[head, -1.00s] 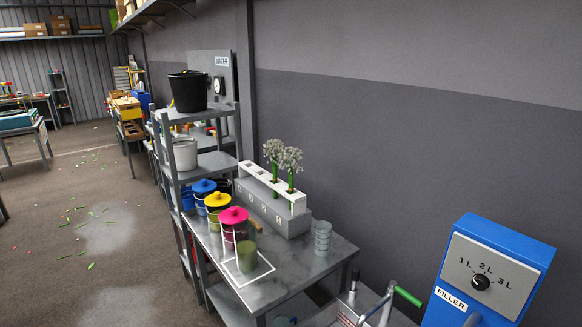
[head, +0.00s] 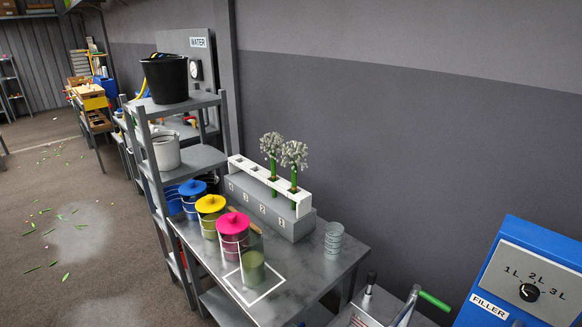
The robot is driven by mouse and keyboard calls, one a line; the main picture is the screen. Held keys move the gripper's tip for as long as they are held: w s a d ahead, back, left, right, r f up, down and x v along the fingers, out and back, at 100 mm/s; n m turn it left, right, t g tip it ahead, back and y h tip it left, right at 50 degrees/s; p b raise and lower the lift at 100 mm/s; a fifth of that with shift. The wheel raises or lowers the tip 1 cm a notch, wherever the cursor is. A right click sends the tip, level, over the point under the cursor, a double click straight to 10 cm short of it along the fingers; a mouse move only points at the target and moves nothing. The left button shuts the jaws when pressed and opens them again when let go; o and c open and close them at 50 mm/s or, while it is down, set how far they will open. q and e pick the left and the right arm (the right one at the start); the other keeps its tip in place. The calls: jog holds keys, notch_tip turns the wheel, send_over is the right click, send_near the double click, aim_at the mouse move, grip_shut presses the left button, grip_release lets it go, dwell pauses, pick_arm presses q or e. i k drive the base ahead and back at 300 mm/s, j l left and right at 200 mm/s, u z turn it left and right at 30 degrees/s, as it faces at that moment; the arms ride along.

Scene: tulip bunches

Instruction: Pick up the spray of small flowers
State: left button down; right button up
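Two sprays of small whitish flowers on green stems stand upright in a white holder (head: 240,166) on a grey numbered block (head: 268,207). The left spray (head: 272,147) and the right spray (head: 294,156) stand close together, in holes toward the right end of the holder. The holder's other holes look empty. The block stands at the back of a grey metal table (head: 315,269), near the wall. Neither of my grippers is in view.
Blue, yellow and pink (head: 233,223) lidded buckets line the table's left side. A green container (head: 252,268) stands in a white outlined square. A clear ribbed cup (head: 333,240) is right of the block. A shelf rack (head: 205,157) with a black bucket (head: 166,78) stands left; a blue filler (head: 519,280) stands right.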

aim_at(296, 144)
jog(key=i+j+z, duration=0.1)
jog(key=i+j, duration=0.3)
jog(key=j, duration=0.25)
jog(key=i+j+z, duration=0.25)
jog(key=i+j, duration=0.15)
jog(key=j, duration=0.3)
jog(key=i+j, duration=0.15)
jog(key=j, duration=0.2)
jog(key=i+j+z, duration=0.15)
jog(key=j, duration=0.2)
